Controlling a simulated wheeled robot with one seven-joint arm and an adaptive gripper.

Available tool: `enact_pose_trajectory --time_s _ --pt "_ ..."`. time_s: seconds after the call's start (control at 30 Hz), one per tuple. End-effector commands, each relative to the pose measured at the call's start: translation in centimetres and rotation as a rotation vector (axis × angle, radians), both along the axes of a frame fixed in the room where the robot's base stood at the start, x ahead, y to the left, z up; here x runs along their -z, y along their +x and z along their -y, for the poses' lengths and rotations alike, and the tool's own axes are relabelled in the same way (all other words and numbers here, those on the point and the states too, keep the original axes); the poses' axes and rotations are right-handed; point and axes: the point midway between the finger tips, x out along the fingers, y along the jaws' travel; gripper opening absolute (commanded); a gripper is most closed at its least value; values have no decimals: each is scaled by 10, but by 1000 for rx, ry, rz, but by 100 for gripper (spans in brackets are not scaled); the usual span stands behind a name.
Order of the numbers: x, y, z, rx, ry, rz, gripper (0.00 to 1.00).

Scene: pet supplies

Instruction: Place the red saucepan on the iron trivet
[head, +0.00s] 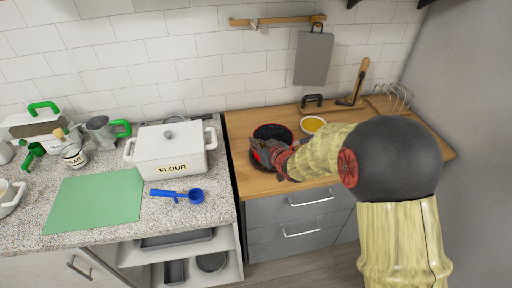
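The red saucepan (272,132) stands on the wooden counter, with its dark round inside facing up and some red on its near side. My gripper (273,155) is at the pan's near side, reaching in from the right. The gripper and arm cover part of the pan, and its handle cannot be made out. The fingers are too small and overlapped with the pan to tell whether they are open or shut. A dark edge shows low at the pan's left; I cannot tell whether it is the iron trivet. The trivet is not clearly visible elsewhere.
A bowl with yellow contents (313,124) stands just right of the pan. Behind it are a black handle-like object (312,100) and a wire rack (399,97). A white flour box (171,150) and blue scoop (178,195) lie left, on the speckled counter.

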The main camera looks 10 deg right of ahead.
Motion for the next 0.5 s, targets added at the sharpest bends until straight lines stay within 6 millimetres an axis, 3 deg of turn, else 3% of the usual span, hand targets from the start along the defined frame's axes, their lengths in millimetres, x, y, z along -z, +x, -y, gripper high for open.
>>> enact_pose_trajectory --time_s 0.27,0.5 --pt "8 1 0 -2 -1 8 0" --pt "10 0 0 -1 -1 2 16"
